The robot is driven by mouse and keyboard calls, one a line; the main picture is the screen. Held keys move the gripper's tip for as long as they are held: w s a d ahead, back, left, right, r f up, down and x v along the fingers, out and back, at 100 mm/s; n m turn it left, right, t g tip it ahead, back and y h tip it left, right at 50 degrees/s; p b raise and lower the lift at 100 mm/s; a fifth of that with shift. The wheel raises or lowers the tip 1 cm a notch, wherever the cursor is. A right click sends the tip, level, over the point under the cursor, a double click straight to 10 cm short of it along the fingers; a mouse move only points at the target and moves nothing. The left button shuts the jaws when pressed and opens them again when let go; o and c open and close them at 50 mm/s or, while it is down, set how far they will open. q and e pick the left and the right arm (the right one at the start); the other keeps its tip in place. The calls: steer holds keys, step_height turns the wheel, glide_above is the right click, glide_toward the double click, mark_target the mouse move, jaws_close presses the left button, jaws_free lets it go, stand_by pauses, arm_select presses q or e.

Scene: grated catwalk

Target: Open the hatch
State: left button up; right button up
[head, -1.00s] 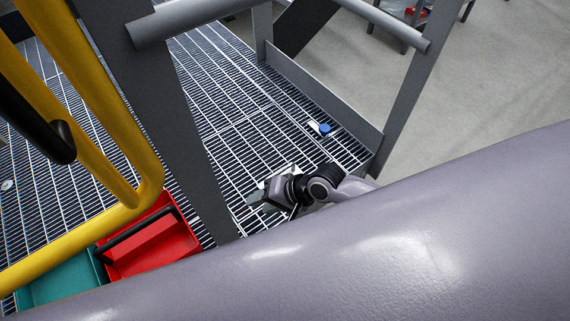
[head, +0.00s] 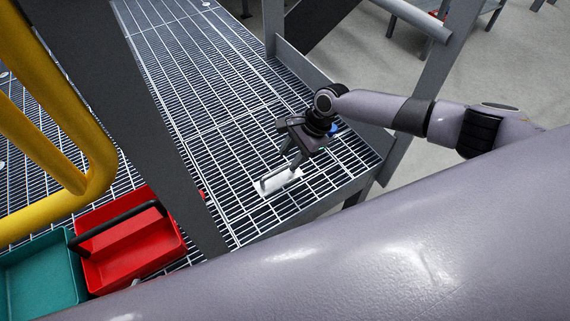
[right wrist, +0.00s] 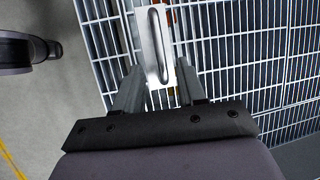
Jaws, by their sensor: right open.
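The hatch appears to be a panel in the steel grating (head: 240,135); its outline is hard to tell from the floor around it. A pale plate with a slotted, bar-like handle (head: 282,180) lies on the grating. The handle also shows in the right wrist view (right wrist: 155,42), running lengthwise just beyond and between my fingertips. My right gripper (head: 292,163) is open and points down at the handle from above. In the right wrist view its two fingers (right wrist: 158,84) stand apart with nothing clearly held between them. My left gripper is not in view.
A grey post (head: 165,110) and a yellow rail (head: 95,150) stand left of the handle. A red toolbox (head: 150,245) and a teal bin (head: 35,280) sit at lower left. A blue object (head: 334,128) is partly hidden behind my right wrist. A grey edge plate borders the grating.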

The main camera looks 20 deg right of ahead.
mark_target(281, 168)
steer(key=b+x, duration=0.1)
steer(key=x, duration=0.3)
jaws_close()
